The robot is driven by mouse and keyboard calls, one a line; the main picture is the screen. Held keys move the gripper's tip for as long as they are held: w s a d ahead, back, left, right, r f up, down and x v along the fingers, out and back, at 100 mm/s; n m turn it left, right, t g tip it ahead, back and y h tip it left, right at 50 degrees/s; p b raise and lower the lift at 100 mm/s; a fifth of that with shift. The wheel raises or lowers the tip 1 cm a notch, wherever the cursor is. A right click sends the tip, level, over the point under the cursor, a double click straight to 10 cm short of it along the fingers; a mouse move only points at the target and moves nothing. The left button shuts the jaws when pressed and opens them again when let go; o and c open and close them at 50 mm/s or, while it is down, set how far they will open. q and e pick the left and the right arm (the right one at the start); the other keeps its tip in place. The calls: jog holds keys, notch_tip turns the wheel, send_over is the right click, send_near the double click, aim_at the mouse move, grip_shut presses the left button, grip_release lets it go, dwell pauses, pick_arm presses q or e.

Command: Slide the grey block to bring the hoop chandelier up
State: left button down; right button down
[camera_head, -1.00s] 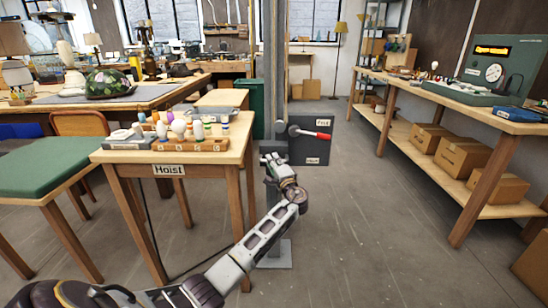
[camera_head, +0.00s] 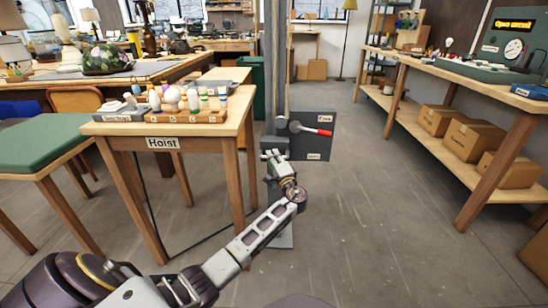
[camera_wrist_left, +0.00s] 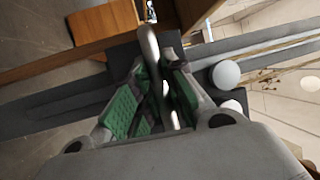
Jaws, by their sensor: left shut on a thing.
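The grey block (camera_head: 273,142) sits on the front of the upright post (camera_head: 275,65), beside the lever box, and my gripper partly covers it. My left gripper (camera_head: 272,156) is at the block. In the left wrist view, its green-padded fingers (camera_wrist_left: 155,95) are closed around a rounded grey bar (camera_wrist_left: 149,46), with a dark grey block face (camera_wrist_left: 122,55) behind. I cannot make out the whole hoop chandelier. White globes (camera_wrist_left: 225,74) and thin brassy lines show in the wrist view, but I cannot tell whether they belong to it. My right gripper is not in view.
The dark lever box (camera_head: 312,145), with its red-tipped lever (camera_head: 318,131), is right of the post. The Hoist table (camera_head: 200,129) with several bulbs stands close on the left. A long workbench (camera_head: 440,80) with cardboard boxes below is on the right. The floor between is clear.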

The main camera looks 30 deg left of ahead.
pick_arm(q)
jog(key=shift+f, duration=0.4)
jog(key=c, duration=1.5)
grip_release()
jog(key=shift+o, duration=0.2)
jog(key=shift+r, duration=0.15)
jog(key=v, duration=1.2)
jog(key=shift+d, duration=0.1)
